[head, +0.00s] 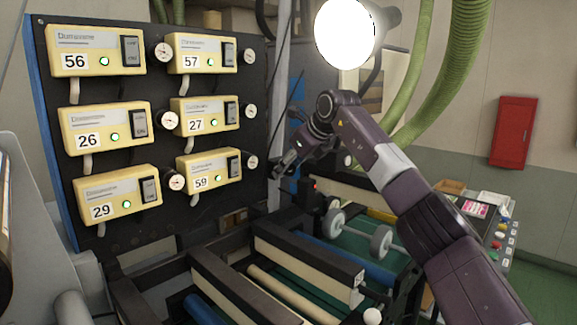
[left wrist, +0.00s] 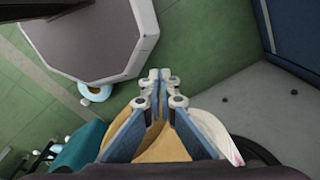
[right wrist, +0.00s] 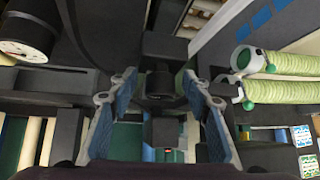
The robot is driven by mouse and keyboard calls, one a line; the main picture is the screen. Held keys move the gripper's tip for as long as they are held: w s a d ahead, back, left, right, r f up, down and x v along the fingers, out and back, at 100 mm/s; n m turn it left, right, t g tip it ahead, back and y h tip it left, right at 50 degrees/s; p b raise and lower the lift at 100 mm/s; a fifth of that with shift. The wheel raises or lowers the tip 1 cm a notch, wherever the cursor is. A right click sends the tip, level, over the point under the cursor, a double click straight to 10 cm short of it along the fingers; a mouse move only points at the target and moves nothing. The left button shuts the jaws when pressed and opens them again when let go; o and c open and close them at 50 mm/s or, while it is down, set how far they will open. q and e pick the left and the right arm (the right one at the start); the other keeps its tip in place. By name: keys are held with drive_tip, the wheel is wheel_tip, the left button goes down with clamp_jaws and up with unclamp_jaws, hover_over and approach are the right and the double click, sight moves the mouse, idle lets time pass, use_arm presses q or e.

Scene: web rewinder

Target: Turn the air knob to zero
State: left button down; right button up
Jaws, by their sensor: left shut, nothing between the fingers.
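My right gripper (head: 285,168) is at the middle of the head view, just right of the meter panel's lower edge. In the right wrist view my right gripper (right wrist: 158,88) is open, its two blue-padded fingers apart. A black round knob-like part (right wrist: 160,84) shows between and beyond the fingertips; I cannot tell whether it is the air knob or whether the fingers touch it. No scale on it is readable. My left gripper (left wrist: 160,82) is shut and empty, its fingertips together above the green floor, far from the panel.
The black panel (head: 130,235) carries several yellow numbered boxes with round gauges (head: 169,120). Rollers and beams (head: 225,290) of the machine lie below. Green hoses (head: 440,90) hang behind my right arm. A white gauge (right wrist: 25,35) is near the right gripper.

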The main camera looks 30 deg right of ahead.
drive_tip(key=c, duration=1.1)
drive_tip(key=shift+f+n+h+b, duration=0.25)
drive_tip(key=shift+h+b, duration=0.35)
drive_tip(key=shift+b, duration=0.4)
drive_tip(key=n+t+h+b, duration=0.1)
drive_tip(key=h+b, duration=0.1)
drive_tip(key=b, duration=0.2)
drive_tip(key=n+t+h+b, duration=0.1)
drive_tip(key=b, duration=0.3)
drive_tip(key=n+t+h+b, duration=0.2)
drive_tip(key=b, duration=0.3)
drive_tip(key=shift+s+a+f+h, duration=0.15)
drive_tip(key=shift+a+f+h, duration=0.15)
drive_tip(key=shift+a+f, duration=0.1)
drive_tip(key=shift+r+n+t+h+b, duration=0.25)
drive_tip(key=shift+n+b, duration=0.2)
drive_tip(key=shift+b, duration=0.55)
drive_tip(key=shift+h, duration=0.25)
